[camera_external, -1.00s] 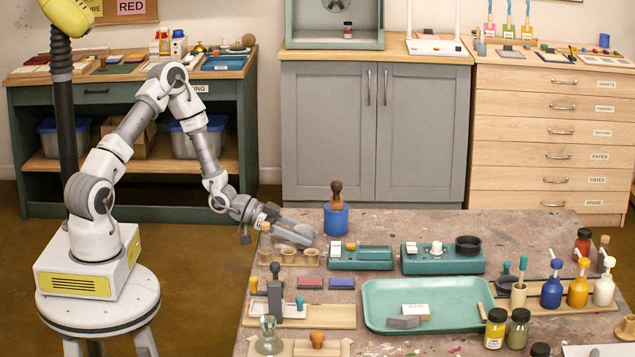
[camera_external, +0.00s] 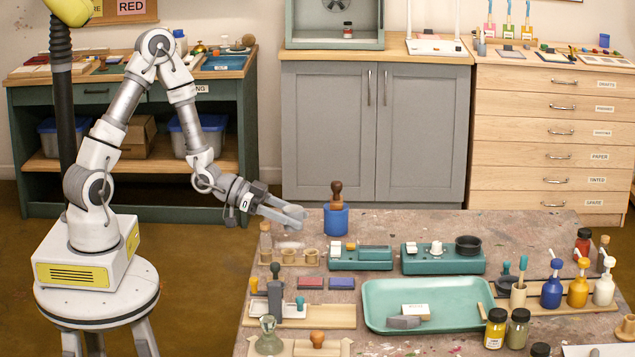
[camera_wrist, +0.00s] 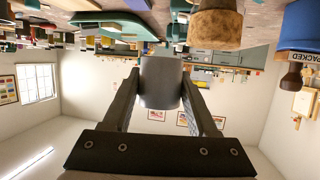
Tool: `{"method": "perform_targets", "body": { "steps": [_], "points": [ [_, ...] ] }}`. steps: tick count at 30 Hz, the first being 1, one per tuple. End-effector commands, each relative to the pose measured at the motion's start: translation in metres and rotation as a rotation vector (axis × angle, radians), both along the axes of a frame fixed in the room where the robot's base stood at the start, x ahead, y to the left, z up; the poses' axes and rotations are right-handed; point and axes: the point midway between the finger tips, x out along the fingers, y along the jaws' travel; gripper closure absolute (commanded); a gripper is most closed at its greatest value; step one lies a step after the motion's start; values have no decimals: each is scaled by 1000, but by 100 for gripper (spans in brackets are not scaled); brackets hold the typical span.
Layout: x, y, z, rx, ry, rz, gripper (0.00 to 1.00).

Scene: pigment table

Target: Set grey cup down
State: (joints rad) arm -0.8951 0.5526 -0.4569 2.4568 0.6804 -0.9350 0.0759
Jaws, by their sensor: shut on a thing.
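My gripper (camera_external: 293,214) is shut on the grey cup and holds it in the air above the table's back left corner. In the wrist view, which is upside down, the plain grey cup (camera_wrist: 160,82) sits between the two dark fingers (camera_wrist: 160,100). In the external view the cup is hard to tell apart from the grey fingertips. Below and in front of the gripper is a wooden rack (camera_external: 290,263) with several small wooden cups. I see no contact between the grey cup and the table (camera_external: 400,225).
A blue pot (camera_external: 336,220) with a brown-handled tool stands close right of the gripper; it also shows in the wrist view (camera_wrist: 300,28). Teal devices (camera_external: 360,258) and a teal tray (camera_external: 375,295) lie further right.

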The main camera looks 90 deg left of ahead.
Motion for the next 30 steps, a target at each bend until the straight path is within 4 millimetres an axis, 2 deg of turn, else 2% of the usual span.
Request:
{"method": "perform_targets", "body": {
  "steps": [5,10,15,18,22,26,30],
  "points": [
    [5,16,4,-7,-12,2,97],
    [10,63,10,-14,-33,-7,97],
    [6,114,10,-11,-29,-19,97],
    [0,137,7,-7,-18,-26,97],
    [-6,155,4,-1,-6,-32,97],
    [-10,172,-5,-1,-1,-31,97],
    [-14,201,-24,-1,0,-30,97]
  ]
}}
